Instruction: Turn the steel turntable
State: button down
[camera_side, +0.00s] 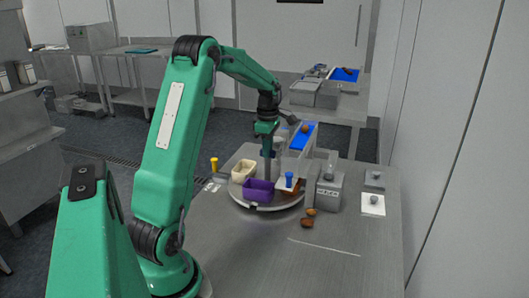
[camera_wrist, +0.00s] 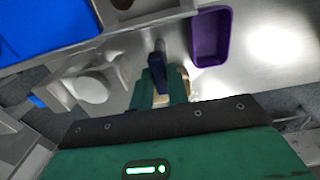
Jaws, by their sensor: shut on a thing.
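The steel turntable (camera_side: 262,208) is a low round disc on the bench in the side view. A cream bin (camera_side: 243,171) and a purple bin (camera_side: 257,190) stand on it; the purple bin also shows in the wrist view (camera_wrist: 211,38). A blue peg (camera_side: 289,179) stands at the turntable's right part, by a white plate. My gripper (camera_side: 266,147) points down over the turntable's middle, shut on a grey upright post (camera_side: 267,168). In the wrist view my teal fingers (camera_wrist: 158,85) close around a slim dark piece; their tips are partly hidden.
A blue conveyor belt (camera_side: 303,136) lies behind the turntable. A grey boxy device (camera_side: 328,190) stands close on its right. A yellow peg (camera_side: 214,164) is at the left. Brown dates (camera_side: 307,222) lie on the bench in front. The near bench is mostly clear.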

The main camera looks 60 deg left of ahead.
jog(key=c, duration=1.4)
grip_release()
jog(key=shift+o, duration=0.2)
jog(key=shift+r, duration=3.95)
